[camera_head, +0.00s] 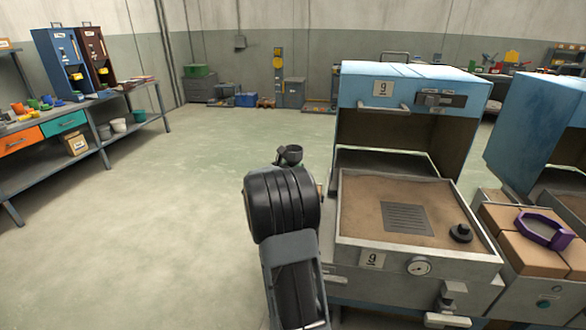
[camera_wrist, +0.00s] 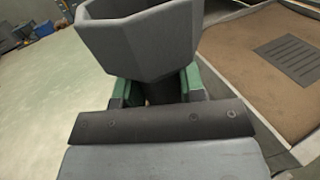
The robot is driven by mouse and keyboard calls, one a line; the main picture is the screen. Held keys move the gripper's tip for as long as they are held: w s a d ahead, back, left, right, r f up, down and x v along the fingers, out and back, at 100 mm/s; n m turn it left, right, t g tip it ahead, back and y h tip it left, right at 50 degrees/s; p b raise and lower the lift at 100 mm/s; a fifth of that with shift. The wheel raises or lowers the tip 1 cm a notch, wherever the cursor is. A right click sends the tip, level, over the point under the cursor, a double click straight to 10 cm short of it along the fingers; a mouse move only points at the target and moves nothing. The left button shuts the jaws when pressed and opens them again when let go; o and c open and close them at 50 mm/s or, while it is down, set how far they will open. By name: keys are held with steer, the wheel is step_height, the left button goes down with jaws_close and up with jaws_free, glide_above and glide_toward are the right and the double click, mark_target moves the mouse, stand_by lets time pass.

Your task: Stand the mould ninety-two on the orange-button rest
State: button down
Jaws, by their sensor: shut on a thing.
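My gripper (camera_wrist: 155,92) is shut on a dark grey, many-sided open cup (camera_wrist: 140,38), with green finger pads on both sides of its narrow lower part. In the head view the cup (camera_head: 291,153) shows small at the far end of my arm, upright, left of the blue machine. No number can be read on the cup, so I cannot tell whether it is mould ninety-two. I see no orange button. A rest of brown blocks (camera_head: 520,253) at the right has a green button (camera_head: 543,303) on its front and bears a purple open mould (camera_head: 546,229).
The blue machine (camera_head: 415,82) marked 9 has its hood raised over a sandy bed with a dark grille (camera_head: 408,218) and a black knob (camera_head: 461,232). A second blue machine (camera_head: 545,120) stands right. A shelf bench (camera_head: 75,137) lines the left. The floor between is clear.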

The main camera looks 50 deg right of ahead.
steer(key=shift+f, duration=0.15)
steer(key=c, duration=0.7)
jaws_free()
